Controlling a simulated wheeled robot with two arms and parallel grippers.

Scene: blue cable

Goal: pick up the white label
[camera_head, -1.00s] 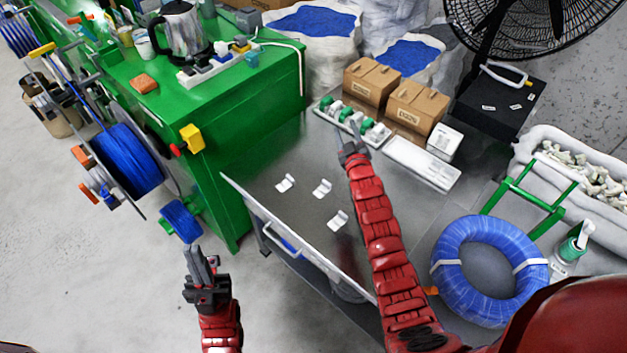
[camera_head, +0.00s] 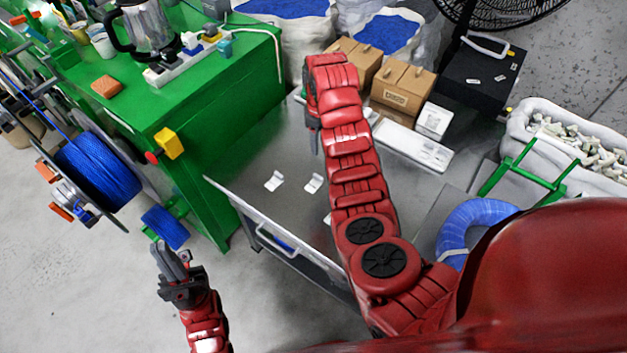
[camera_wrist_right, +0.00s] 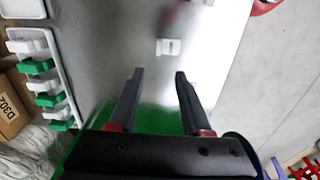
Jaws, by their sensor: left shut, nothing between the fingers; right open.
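White labels lie on the grey metal table (camera_head: 260,205). In the head view one label (camera_head: 274,181) is at the left, a second (camera_head: 314,183) is near the arm, and a third (camera_head: 328,218) is mostly hidden by my right arm. The right wrist view shows one label (camera_wrist_right: 168,47) ahead of the open, empty fingers of my right gripper (camera_wrist_right: 159,74), with a gap between; another label (camera_wrist_right: 203,2) is cut by the top edge. In the head view the right gripper (camera_head: 314,138) is partly hidden and points down. My left gripper (camera_head: 160,249) is shut and empty over the floor.
A tray with green and white pieces (camera_wrist_right: 45,80) and cardboard boxes (camera_head: 402,88) stand at the table's back. The green workbench (camera_head: 215,110) is left; a blue cable coil (camera_head: 470,225) lies right.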

